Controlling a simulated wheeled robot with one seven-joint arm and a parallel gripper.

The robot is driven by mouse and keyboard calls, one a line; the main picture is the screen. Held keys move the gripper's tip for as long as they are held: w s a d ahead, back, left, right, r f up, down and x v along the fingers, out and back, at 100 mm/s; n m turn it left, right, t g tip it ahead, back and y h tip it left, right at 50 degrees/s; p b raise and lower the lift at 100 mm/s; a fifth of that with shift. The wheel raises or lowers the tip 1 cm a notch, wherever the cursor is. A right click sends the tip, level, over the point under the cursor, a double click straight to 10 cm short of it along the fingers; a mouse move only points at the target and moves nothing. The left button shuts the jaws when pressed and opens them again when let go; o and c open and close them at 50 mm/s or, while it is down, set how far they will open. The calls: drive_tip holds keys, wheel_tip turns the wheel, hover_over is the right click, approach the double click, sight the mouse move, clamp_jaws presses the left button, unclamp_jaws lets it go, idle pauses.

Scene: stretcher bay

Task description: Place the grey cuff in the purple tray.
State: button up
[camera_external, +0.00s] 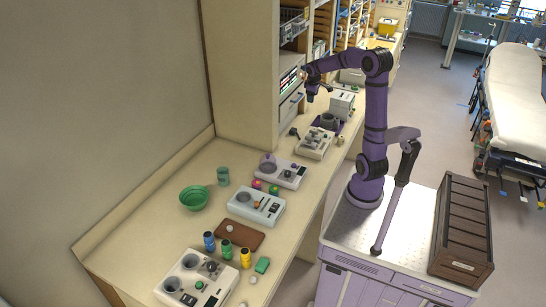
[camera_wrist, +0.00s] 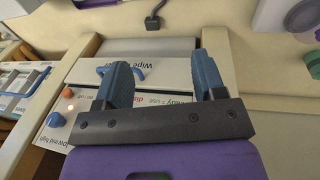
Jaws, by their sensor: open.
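In the external view a purple tray (camera_external: 341,128) lies on the far part of the counter, partly hidden by things around it. A dark grey round thing (camera_external: 327,119), which may be the grey cuff, stands at the tray's left side; I cannot tell whether it is in the tray or beside it. My gripper (camera_external: 309,91) is raised above the counter, near the shelf unit and apart from the tray. In the wrist view my gripper (camera_wrist: 162,75) has its two blue fingers wide apart with nothing between them.
A white box (camera_external: 342,105) stands by the tray. White devices (camera_external: 256,206) line the counter, with a green bowl (camera_external: 194,198), a brown mat (camera_external: 239,236) and coloured bottles (camera_external: 227,249). In the wrist view a white lettered panel (camera_wrist: 165,72) with a blue handle lies behind the fingers.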

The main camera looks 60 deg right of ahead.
drive_tip(key=s+a+r+t, duration=0.1)
drive_tip(key=s+a+r, duration=0.2)
drive_tip(key=a, duration=0.6)
drive_tip(key=s+a+r+t, duration=0.1)
drive_tip(key=s+a+r, duration=0.25)
drive_tip(key=a, duration=0.55)
drive_tip(key=s+a+f+t+y, duration=0.1)
drive_tip(key=s+a+t+y, duration=0.1)
drive_tip(key=s+a, duration=1)
drive_tip(key=s, duration=0.3)
drive_tip(key=shift+f, duration=0.3)
